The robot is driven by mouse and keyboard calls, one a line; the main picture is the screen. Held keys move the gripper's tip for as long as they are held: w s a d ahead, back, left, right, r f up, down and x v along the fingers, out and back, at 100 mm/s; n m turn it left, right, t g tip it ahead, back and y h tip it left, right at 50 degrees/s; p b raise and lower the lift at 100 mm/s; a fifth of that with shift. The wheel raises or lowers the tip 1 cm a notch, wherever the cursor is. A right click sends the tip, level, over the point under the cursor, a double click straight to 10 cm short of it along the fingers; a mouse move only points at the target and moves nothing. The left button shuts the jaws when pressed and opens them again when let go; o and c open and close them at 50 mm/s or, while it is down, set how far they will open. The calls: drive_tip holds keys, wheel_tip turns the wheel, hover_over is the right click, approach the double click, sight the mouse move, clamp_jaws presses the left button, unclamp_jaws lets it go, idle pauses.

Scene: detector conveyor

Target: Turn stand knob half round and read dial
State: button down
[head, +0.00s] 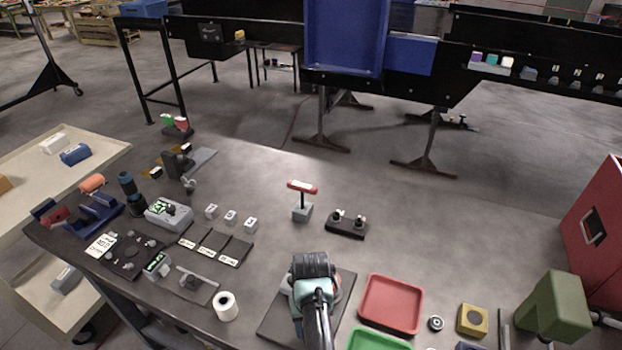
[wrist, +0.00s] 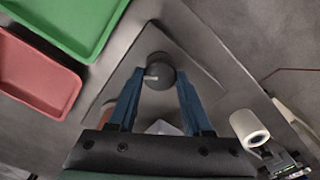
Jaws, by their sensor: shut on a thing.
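The stand knob (wrist: 160,72) is a dark round knob with a pale pointer mark on its left side in the wrist view. It sits on a grey plate (wrist: 205,75). My gripper (wrist: 158,82) has its two blue fingers on either side of the knob and is shut on it. In the head view my arm comes from the bottom edge and covers the knob; part of the dark stand plate (head: 272,318) shows beside it. A pale part (wrist: 163,128) shows between the fingers, mostly hidden. I cannot make out a dial reading.
A red tray (head: 391,304) and a green tray (head: 375,341) lie right of the stand. A white roll (head: 226,306) stands to its left. The table's back middle is clear.

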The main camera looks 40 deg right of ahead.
drive_tip(key=n, duration=0.4)
drive_tip(key=shift+n, duration=0.4)
drive_tip(key=n, duration=0.5)
drive_tip(key=shift+p, duration=0.35)
drive_tip(key=shift+c, duration=1.6)
unclamp_jaws()
wheel_tip(320, 180, up, 13)
drive_tip(key=b, duration=0.2)
